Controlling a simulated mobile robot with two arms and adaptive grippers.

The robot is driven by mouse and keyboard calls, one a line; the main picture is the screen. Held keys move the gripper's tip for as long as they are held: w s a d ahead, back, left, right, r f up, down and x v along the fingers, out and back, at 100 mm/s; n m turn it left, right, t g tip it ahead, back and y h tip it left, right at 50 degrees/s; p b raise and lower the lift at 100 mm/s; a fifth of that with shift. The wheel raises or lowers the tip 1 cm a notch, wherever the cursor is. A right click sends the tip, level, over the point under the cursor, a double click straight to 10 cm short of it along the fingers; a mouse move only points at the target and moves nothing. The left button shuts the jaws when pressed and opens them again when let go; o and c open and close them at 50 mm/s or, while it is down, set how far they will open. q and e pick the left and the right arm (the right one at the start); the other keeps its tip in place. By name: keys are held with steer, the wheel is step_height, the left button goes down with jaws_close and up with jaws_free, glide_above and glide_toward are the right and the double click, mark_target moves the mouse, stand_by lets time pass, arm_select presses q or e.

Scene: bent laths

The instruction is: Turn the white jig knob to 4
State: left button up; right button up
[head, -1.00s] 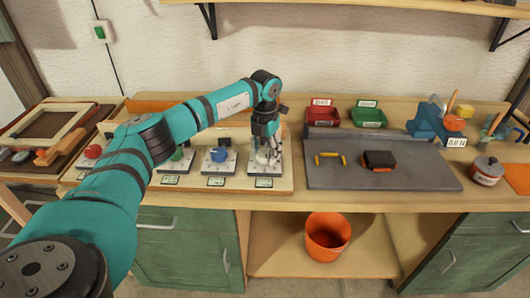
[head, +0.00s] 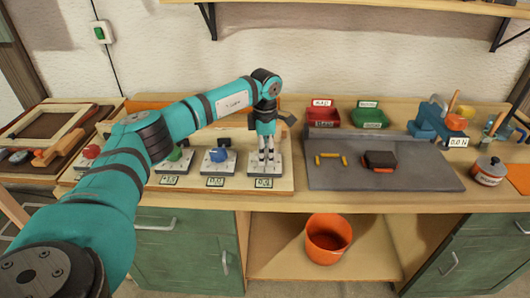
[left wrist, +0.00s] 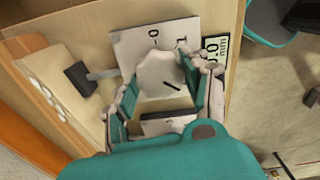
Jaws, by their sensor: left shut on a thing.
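The white jig knob (left wrist: 158,72) stands on its pale jig plate (left wrist: 128,44), and a short dark line marks its top in the left wrist view. My left gripper (left wrist: 163,92) is shut on this knob, with a finger on each side of it. In the head view my left gripper (head: 266,158) points down over the rightmost jig plate (head: 284,168), and its fingers hide most of the knob. A small display (left wrist: 215,49) beside the plate reads about 0.0 mm. The numbers on the plate are partly covered. My right gripper is not in view.
A blue knob (head: 218,155), a green knob (head: 175,154) and a red knob (head: 91,151) sit on jigs to the left. A grey mat (head: 430,180) with a dark block (head: 380,158) and yellow pieces lies to the right. Red and green bins stand behind it.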

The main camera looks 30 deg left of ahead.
arm_select(q)
steer(key=m, duration=0.5)
steer(key=shift+r+m+b, duration=0.1)
steer(key=shift+m+b, duration=0.2)
steer(key=m, duration=0.4)
steer(key=shift+m, duration=0.3)
steer(key=o, duration=1.2)
steer(key=shift+c, duration=0.2)
step_height(320, 180, up, 12)
